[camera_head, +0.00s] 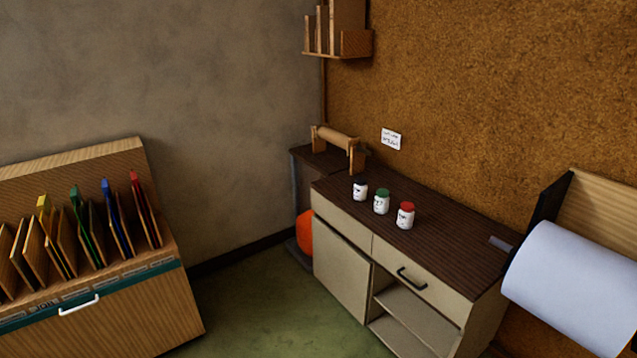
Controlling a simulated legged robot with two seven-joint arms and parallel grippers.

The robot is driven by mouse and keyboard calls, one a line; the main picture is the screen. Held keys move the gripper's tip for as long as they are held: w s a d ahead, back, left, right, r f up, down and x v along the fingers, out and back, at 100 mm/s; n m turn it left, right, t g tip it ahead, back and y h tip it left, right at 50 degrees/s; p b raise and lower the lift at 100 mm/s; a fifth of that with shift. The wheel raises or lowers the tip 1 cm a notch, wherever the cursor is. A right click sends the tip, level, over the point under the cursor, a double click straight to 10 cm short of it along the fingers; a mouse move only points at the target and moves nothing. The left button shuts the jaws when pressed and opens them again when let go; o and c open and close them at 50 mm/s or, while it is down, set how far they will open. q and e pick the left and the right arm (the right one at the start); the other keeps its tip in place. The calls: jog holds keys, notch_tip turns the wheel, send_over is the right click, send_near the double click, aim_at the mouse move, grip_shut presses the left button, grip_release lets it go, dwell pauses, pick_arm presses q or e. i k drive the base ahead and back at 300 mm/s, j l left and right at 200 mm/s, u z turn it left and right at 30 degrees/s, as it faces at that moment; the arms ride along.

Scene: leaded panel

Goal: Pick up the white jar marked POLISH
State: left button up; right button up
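Three small white jars stand upright in a row on the dark wooden top of a cabinet (445,246). The left jar (360,192) has a dark lid, the middle jar (381,205) a green lid, and the right jar (405,219) a red lid. Each has dark marks on its front, too small to read, so I cannot tell which one says POLISH. Neither of my grippers is in view.
A wooden rack (85,260) with coloured upright panels stands at left. A wooden roller stand (338,146) sits behind the jars. A large white roll (575,285) is at right. Green floor (270,310) lies clear between rack and cabinet.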

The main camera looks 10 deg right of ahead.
aim_at(406, 214)
jog(key=i+j+u, duration=0.15)
jog(key=i+u, duration=0.2)
jog(key=i, duration=0.2)
jog(key=i+u, duration=0.35)
jog(key=i, duration=0.15)
